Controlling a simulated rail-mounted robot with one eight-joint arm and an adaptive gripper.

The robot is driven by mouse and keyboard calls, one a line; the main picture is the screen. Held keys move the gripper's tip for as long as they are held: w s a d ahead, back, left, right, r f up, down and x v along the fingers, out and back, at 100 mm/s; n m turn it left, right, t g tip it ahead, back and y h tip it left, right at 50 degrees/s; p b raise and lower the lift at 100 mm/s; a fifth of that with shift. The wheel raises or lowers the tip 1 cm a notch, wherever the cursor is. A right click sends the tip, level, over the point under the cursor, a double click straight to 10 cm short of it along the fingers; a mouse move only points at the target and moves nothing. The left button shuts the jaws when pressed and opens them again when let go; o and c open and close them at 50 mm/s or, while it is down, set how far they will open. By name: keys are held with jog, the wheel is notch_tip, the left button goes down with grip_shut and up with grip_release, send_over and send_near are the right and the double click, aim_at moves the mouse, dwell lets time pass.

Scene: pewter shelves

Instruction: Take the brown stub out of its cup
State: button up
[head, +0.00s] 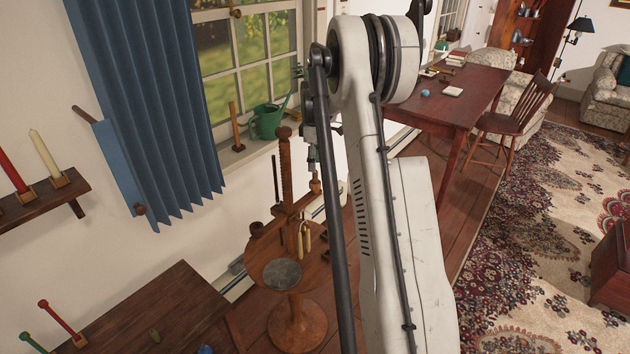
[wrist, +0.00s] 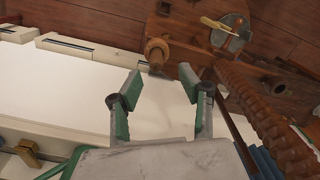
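A short brown stub (head: 315,186) stands upright at the end of the wooden stand's side arm (head: 300,205). In the wrist view, it shows as a round wooden piece (wrist: 157,48) beyond my fingertips; where stub ends and cup begins is hard to tell. My gripper (wrist: 161,82) is open, with green-sided fingers spread and nothing between them. In the head view, my gripper (head: 314,152) hangs above the stub, apart from it and partly hidden by my arm.
The stand's threaded post (head: 286,165) rises close left of my gripper; it is also in the wrist view (wrist: 262,115). The stand's round top (head: 258,262) carries a dark disc (head: 282,273). A green watering can (head: 267,122) and a brown stick (head: 234,128) stand on the windowsill.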

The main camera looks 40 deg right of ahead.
aim_at(315, 179)
jog(key=shift+w+d+f, duration=0.1)
jog(key=shift+d+f, duration=0.05)
jog(key=shift+f, duration=1.2)
jog(key=shift+d+f, duration=0.15)
jog(key=shift+f, duration=1.15)
grip_shut()
